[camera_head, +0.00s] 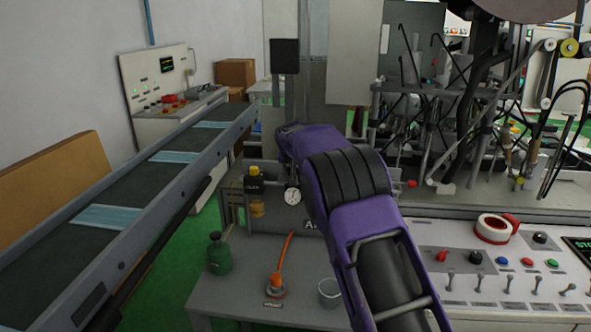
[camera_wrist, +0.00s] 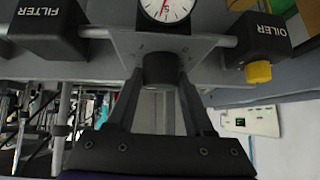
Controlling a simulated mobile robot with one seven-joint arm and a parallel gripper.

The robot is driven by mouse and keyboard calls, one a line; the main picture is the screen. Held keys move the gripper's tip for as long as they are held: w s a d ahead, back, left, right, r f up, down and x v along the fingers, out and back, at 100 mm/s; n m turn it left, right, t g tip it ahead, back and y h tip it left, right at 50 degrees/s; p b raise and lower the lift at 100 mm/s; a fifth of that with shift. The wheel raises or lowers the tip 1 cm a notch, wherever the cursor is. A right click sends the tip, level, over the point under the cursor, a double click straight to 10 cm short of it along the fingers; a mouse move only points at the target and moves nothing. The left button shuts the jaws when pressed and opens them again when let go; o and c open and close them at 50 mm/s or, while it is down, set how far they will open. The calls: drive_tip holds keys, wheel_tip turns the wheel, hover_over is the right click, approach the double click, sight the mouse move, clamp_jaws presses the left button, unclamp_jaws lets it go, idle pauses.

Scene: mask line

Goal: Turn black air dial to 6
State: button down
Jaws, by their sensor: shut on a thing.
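The black air dial (camera_wrist: 160,67) is a dark round knob under a grey plate in the wrist view. My gripper (camera_wrist: 161,80) has its two dark fingers closed on the knob's sides. The small white pressure gauge (camera_wrist: 166,6) with a red needle sits beside the dial and is cut by the frame edge. It also shows in the head view (camera_head: 292,195), left of my purple arm. There, my arm hides the dial and my fingertips. No number on the dial can be read.
The black FILTER block (camera_wrist: 45,28) and OILER block (camera_wrist: 254,38) flank the dial on a pipe. In the head view, a green bottle (camera_head: 219,257), an orange hose (camera_head: 281,265) and a clear cup (camera_head: 329,293) are below. A conveyor (camera_head: 130,193) runs along the left.

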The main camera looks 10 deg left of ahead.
idle(0.4)
drive_tip(key=shift+c, duration=1.4)
unclamp_jaws()
drive_tip(key=b+v, duration=0.1)
drive_tip(key=v, duration=1.6)
drive_tip(key=shift+s, duration=0.2)
drive_tip(key=shift+r, duration=0.15)
